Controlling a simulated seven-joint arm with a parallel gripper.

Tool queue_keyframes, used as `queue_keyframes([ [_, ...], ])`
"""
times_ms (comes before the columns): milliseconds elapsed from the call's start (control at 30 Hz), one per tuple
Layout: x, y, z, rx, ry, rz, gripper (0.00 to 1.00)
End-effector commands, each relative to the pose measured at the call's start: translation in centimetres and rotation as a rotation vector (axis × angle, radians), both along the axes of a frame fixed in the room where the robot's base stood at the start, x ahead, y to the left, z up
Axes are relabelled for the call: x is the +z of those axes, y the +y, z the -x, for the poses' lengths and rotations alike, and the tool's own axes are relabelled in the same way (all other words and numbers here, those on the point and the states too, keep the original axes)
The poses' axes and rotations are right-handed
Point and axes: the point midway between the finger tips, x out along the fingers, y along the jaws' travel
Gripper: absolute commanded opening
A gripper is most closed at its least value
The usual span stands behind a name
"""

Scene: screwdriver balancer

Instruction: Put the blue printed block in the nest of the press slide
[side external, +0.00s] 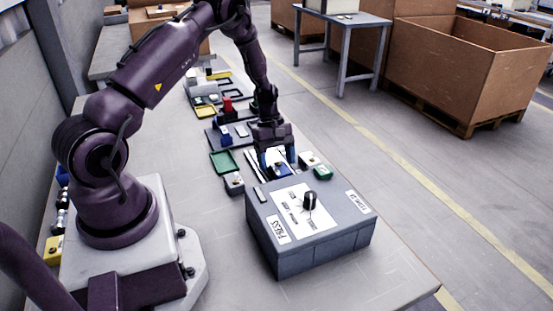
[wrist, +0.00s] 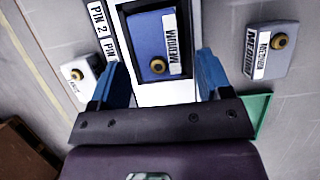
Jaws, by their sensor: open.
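In the side view the block (side external: 281,171) shows just under my gripper, behind the press box (side external: 325,235). My gripper (side external: 274,158) is open and points down. In the wrist view its blue fingers (wrist: 160,72) stand apart, one toward each side of the block, with visible gaps.
A grey block (wrist: 272,48) with a knob lies right of the slide in the wrist view. A white block (wrist: 78,70) lies to the left. A green block (side external: 322,173) and a green-edged tray (side external: 224,162) are nearby. Several coloured parts stand farther back.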

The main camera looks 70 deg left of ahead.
Motion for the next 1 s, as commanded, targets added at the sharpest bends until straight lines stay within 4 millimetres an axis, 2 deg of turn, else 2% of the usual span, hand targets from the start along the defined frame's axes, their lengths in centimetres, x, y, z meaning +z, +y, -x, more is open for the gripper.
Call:
queue_keyframes([
  [167, 1.2, 0.5, -0.1, 0.001, -0.003, -0.002, 0.72],
  [500, 7.9, 3.3, -0.1, 0.000, -0.004, -0.004, 0.72],
  [700, 10.9, 4.6, -0.1, 0.000, -0.003, -0.003, 0.72],
  [1000, 12.0, 5.0, 0.0, 0.000, 0.000, 0.000, 0.72],
])
